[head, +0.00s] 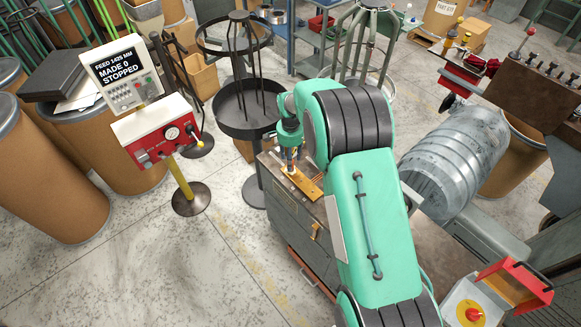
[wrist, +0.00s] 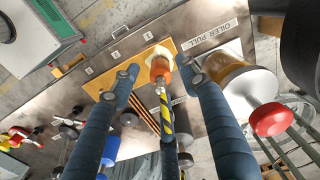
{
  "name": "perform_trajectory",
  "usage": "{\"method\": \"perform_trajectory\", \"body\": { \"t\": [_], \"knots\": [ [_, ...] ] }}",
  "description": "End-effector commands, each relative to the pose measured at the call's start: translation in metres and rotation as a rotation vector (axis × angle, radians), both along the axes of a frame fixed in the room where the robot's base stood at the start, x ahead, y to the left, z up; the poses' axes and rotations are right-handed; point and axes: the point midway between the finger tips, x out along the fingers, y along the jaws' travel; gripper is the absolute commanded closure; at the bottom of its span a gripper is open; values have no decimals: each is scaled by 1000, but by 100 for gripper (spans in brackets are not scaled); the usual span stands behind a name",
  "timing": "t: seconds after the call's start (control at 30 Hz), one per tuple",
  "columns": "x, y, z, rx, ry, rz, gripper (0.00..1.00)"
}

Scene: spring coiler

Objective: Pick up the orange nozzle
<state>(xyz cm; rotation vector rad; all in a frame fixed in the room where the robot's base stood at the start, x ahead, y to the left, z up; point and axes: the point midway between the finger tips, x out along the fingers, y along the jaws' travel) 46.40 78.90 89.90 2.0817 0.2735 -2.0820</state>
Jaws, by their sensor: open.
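The orange nozzle (wrist: 160,69) shows in the wrist view, with a metal tip and a yellow-and-black striped piece (wrist: 167,118) in line with it toward the camera. It is over a yellow-orange board (wrist: 104,84) on the bench. My gripper (wrist: 157,70) is open, with blue padded fingers on either side of the nozzle. I cannot tell whether they touch it. In the head view my gripper (head: 291,160) points down over the board (head: 306,184); the nozzle is hard to make out there.
An amber jar (wrist: 228,80) and a red ball knob (wrist: 275,119) stand close right of the fingers. An "OILER PULL" label (wrist: 210,33) is beyond. A red control box (head: 156,130) stands left of the bench; a large grey ribbed drum (head: 455,160) lies right of my arm.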

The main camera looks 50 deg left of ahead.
Motion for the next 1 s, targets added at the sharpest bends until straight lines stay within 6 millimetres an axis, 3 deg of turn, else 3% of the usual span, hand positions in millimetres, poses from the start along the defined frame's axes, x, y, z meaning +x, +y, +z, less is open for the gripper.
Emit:
{"method": "perform_trajectory", "body": {
  "t": [0.3, 0.93, 1.0],
  "knots": [
    [0, 0, -30, 0, 0, 0, 55],
    [0, 0, -32, 0, 0, 0, 55],
    [0, 0, -32, 0, 0, 0, 67]
  ]
}}
